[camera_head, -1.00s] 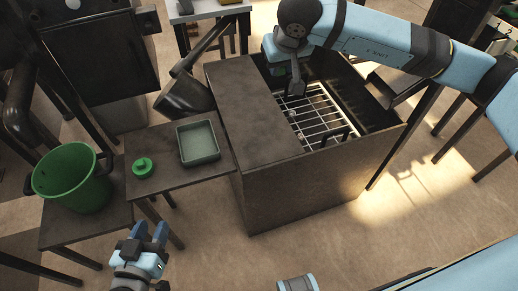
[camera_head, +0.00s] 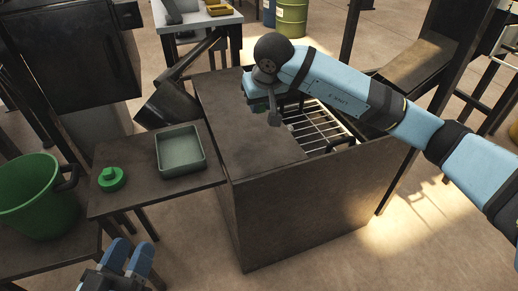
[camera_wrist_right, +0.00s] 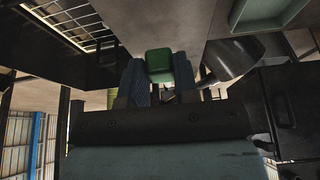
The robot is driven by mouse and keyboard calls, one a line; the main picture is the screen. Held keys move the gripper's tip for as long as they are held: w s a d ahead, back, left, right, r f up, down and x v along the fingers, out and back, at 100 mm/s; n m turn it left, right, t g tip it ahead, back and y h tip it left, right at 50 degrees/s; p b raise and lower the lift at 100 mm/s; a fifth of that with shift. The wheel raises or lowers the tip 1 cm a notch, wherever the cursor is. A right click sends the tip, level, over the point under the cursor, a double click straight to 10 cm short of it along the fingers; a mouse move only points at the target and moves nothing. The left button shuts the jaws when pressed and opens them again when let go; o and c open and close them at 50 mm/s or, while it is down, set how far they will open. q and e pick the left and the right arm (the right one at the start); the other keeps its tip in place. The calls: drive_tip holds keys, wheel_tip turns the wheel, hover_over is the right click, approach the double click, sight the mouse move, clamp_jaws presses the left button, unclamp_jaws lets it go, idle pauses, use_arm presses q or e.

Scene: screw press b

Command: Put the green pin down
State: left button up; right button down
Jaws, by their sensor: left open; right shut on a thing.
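My right gripper (camera_head: 260,106) is over the dark top of the box, beside its open grid section. In the wrist view, the right gripper (camera_wrist_right: 160,75) is shut on a green block-shaped piece, the green pin (camera_wrist_right: 159,61). Only one end of the pin shows clearly between the blue fingers. In the head view my arm mostly hides it. My left gripper (camera_head: 129,256) is open and empty at the lower left, in front of the side table.
The dark box (camera_head: 300,200) has a wire grid (camera_head: 318,125) inside its opening. A grey-green empty tray (camera_head: 181,166) and a green knobbed disc (camera_head: 111,178) are on the low side table (camera_head: 190,181). A green pot (camera_head: 35,205) stands at left.

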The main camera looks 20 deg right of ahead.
drive_tip(key=b, duration=0.3)
hover_over(259, 151)
drive_tip(key=s, duration=0.1)
drive_tip(key=f, duration=1)
drive_tip(key=shift+s+f, duration=0.2)
drive_tip(key=shift+f, duration=0.05)
wheel_tip(259, 151, down, 4)
drive_tip(key=shift+r+b, duration=0.1)
drive_tip(key=shift+b, duration=0.45)
use_arm(q)
wheel_tip(259, 151, down, 6)
drive_tip(key=m+g, duration=0.1)
drive_tip(key=g, duration=0.1)
drive_tip(key=shift+w+d+g, duration=0.15)
drive_tip(key=shift+g, duration=0.15)
use_arm(e)
drive_tip(key=shift+r, duration=0.1)
use_arm(q)
drive_tip(key=shift+f, duration=0.15)
use_arm(e)
drive_tip(key=c, duration=1.3)
unclamp_jaws()
drive_tip(key=shift+f, duration=0.25)
drive_tip(key=o, duration=0.4)
drive_tip(key=shift+o, duration=0.2)
use_arm(q)
drive_tip(key=shift+r, duration=0.2)
use_arm(e)
drive_tip(key=shift+r, duration=0.2)
